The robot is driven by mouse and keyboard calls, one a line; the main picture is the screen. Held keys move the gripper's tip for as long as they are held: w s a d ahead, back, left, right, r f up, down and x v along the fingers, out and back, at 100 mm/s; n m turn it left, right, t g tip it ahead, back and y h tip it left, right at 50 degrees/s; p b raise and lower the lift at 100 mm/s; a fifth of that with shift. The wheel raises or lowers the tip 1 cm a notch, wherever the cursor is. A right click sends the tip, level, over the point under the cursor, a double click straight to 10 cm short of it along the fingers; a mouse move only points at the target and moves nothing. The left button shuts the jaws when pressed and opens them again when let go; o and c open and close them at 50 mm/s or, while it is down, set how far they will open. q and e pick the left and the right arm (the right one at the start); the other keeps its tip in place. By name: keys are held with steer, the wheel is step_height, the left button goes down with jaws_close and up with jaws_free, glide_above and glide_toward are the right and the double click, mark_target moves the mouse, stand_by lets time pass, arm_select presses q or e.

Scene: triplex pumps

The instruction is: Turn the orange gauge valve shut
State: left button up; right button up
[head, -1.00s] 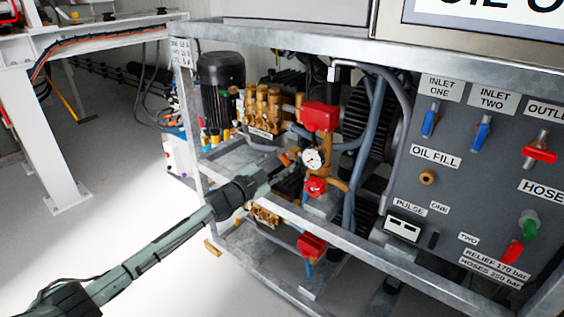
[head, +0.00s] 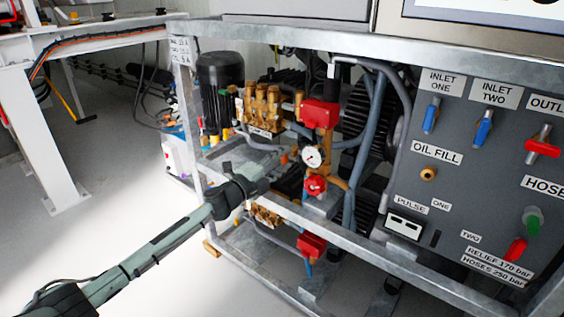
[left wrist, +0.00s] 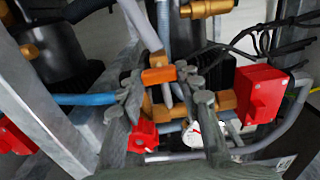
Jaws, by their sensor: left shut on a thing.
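The orange gauge valve handle (left wrist: 158,76) shows in the left wrist view between the fingers of my left gripper (left wrist: 160,88). The gripper is shut on it. In the head view my left gripper (head: 284,160) reaches in through the frame to just left of the white round gauge (head: 312,157), and its fingers largely hide the orange handle there. The gauge sits on a brass fitting, and it is partly hidden behind a finger in the left wrist view (left wrist: 194,134). My right gripper is not in view.
A red knob (head: 315,185) sits just below the gauge and a red box (head: 320,115) above it. Brass pump heads (head: 263,103) and a black motor (head: 220,92) stand to the left. A galvanized frame rail (head: 330,232) crosses in front. A valve panel (head: 470,160) stands at right.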

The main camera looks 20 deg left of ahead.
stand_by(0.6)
arm_select(q)
steer(key=o, duration=1.2)
steer(key=shift+c, duration=0.2)
steer(key=shift+s, duration=0.1)
steer(key=v, duration=1.2)
